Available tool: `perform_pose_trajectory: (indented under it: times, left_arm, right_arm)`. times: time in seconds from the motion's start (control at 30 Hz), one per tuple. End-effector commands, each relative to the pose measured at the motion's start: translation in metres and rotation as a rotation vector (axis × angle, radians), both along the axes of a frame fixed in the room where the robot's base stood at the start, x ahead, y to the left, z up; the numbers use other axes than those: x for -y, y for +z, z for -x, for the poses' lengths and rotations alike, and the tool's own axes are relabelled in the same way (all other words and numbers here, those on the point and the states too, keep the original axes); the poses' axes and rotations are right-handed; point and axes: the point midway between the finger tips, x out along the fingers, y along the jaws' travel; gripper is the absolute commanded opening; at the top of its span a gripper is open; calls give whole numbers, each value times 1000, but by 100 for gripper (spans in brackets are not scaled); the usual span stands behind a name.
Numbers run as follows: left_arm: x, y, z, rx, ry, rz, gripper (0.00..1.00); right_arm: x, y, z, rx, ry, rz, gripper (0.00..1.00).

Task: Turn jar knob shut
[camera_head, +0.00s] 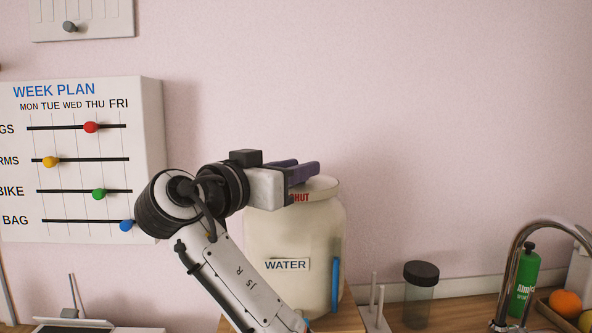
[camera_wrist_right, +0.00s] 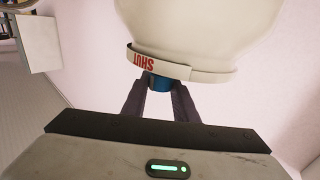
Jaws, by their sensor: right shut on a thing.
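The cream jar (camera_head: 290,235) bears a WATER label and stands on a wooden surface. Its rim band carries the red word SHUT (camera_head: 299,197). In the right wrist view the jar (camera_wrist_right: 200,25) fills the top, and the SHUT band (camera_wrist_right: 190,70) runs around it. The blue knob (camera_wrist_right: 160,84) shows just below the band, between the fingertips of my right gripper (camera_wrist_right: 161,92). In the head view my right gripper (camera_head: 304,170) reaches the jar's top from the left, its dark fingers hiding the knob. It is shut on the knob. My left gripper is out of view.
A blue upright strip (camera_head: 336,285) is on the jar's right side. To the right are a white pronged stand (camera_head: 376,305), a dark-lidded container (camera_head: 420,295), a tap (camera_head: 515,260) and a green bottle (camera_head: 525,280). The WEEK PLAN board (camera_head: 70,180) hangs at the left.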

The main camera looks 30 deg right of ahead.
Motion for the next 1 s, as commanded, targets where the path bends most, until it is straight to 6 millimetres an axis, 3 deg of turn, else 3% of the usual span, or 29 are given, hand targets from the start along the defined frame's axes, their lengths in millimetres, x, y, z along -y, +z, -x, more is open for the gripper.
perform_pose_trajectory:
  times: [0.33, 0.83, 0.87, 0.97, 1.0]
  left_arm:
    - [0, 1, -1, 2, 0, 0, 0]
    - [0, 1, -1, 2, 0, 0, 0]
    - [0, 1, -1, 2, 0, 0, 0]
    - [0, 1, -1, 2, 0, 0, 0]
    - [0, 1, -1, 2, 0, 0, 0]
  right_arm:
    - [0, -3, -1, -6, -124, -4, 4]
    - [1, -3, 0, -5, -143, -5, 4]
    - [1, -3, 0, -5, -143, -5, 28]
    - [1, -2, 0, -4, -143, -5, 45]
    - [1, -2, 0, -3, -143, -5, 45]
